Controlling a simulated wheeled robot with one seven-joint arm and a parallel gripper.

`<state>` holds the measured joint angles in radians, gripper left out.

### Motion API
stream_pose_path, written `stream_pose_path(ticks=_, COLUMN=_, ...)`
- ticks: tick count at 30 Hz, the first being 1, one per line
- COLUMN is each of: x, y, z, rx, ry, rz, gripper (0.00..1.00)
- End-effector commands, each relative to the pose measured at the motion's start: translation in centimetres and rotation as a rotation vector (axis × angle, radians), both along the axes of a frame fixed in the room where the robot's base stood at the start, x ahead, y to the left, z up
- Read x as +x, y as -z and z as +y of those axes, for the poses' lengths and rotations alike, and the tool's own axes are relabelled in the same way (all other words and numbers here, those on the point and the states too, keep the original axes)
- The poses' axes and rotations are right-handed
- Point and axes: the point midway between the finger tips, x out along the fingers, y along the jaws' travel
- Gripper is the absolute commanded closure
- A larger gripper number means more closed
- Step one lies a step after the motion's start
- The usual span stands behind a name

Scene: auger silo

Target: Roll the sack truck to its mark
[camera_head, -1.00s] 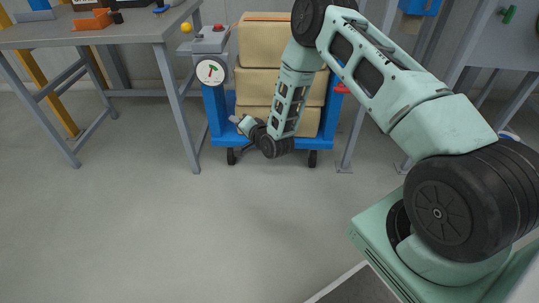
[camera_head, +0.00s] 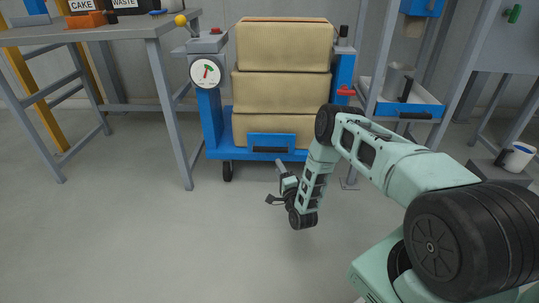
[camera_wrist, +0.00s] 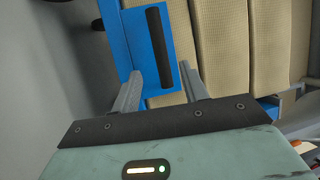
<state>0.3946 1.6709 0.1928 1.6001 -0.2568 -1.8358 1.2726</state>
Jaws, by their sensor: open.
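The sack truck (camera_head: 213,139) is a blue wheeled cart carrying a stack of three tan sacks (camera_head: 283,92). Its low front has a blue panel with a dark handle bar (camera_head: 271,149). My gripper (camera_head: 275,182) is in front of and below this panel in the head view, open and empty. In the wrist view, the open fingers (camera_wrist: 160,70) point at the blue panel, with the dark bar (camera_wrist: 157,45) lying ahead and between their lines. I cannot tell whether they touch it. I make out no floor mark.
A grey table (camera_head: 157,28) stands left of the truck. A round dial (camera_head: 206,72) is at the truck's left post. A rack with a blue tray (camera_head: 409,106) and a white bucket (camera_head: 517,158) are at the right. The floor in front is clear.

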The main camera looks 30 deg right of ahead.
Motion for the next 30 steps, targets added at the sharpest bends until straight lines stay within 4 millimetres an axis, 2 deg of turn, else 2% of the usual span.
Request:
stream_pose_path(ticks=1, x=1.1, y=0.2, z=-0.2, rx=-0.002, ry=-0.001, rz=-0.005, gripper=0.56)
stream_pose_path(ticks=9, x=6.5, y=-0.8, z=-1.3, rx=-0.002, ry=0.000, rz=-0.004, gripper=0.56)
stream_pose_path(ticks=15, x=9.4, y=-1.4, z=-1.8, rx=-0.001, ry=-0.001, rz=-0.001, gripper=0.56)
stream_pose_path(ticks=21, x=10.7, y=-1.9, z=-2.1, rx=0.000, ry=0.000, rz=0.000, gripper=0.56)
stream_pose_path(ticks=29, x=10.8, y=-2.0, z=-2.1, rx=0.000, ry=0.000, rz=0.002, gripper=0.56)
stream_pose_path(ticks=30, x=10.8, y=-2.0, z=-2.1, rx=0.000, ry=0.000, rz=0.002, gripper=0.59)
